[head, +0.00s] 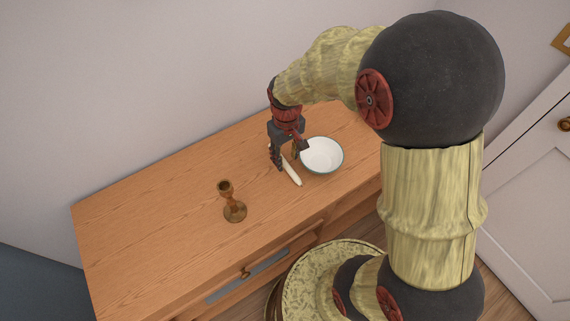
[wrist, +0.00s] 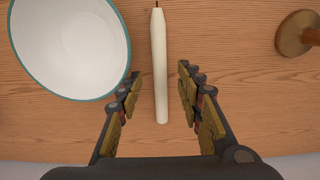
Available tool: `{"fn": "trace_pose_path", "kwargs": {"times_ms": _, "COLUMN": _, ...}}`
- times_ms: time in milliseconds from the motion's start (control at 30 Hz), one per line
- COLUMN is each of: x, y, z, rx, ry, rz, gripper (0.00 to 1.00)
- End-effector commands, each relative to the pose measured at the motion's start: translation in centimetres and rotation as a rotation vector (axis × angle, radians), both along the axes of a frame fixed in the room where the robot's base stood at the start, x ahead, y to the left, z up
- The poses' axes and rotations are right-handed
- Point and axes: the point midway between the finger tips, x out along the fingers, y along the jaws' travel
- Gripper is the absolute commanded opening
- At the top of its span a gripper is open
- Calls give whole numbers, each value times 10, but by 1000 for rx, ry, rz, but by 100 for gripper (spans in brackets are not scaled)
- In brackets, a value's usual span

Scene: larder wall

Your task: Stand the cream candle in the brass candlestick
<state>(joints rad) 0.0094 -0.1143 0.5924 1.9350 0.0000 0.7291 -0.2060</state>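The cream candle (wrist: 159,68) lies flat on the wooden top, its dark wick end pointing away from my gripper in the wrist view. In the head view the candle (head: 292,173) lies beside the white bowl. My gripper (wrist: 158,90) is open, with one finger on each side of the candle and a gap to both. In the head view my gripper (head: 286,163) is low over the candle and hides part of it. The brass candlestick (head: 233,203) stands upright and empty to the left of the candle. Its base (wrist: 294,34) shows at the right of the wrist view.
A white bowl with a teal rim (wrist: 68,45) sits close to the candle, near my left-hand finger in the wrist view; it also shows in the head view (head: 322,155). The wooden top (head: 150,223) is clear at the left. A drawer (head: 262,273) is below the front edge.

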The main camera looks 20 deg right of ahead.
Motion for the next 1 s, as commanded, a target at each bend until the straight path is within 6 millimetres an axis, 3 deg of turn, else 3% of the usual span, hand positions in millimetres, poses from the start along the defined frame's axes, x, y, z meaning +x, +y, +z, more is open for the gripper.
{"fn": "trace_pose_path", "kwargs": {"times_ms": 167, "x": 0, "y": 0, "z": -26, "rx": 0, "ry": 1, "rz": 0, "gripper": 36}}
{"fn": "trace_pose_path", "kwargs": {"times_ms": 400, "x": 0, "y": 0, "z": -28, "rx": 0, "ry": -1, "rz": 0, "gripper": 36}}
{"fn": "trace_pose_path", "kwargs": {"times_ms": 1000, "x": 0, "y": 0, "z": -28, "rx": 0, "ry": -1, "rz": 0, "gripper": 3}}
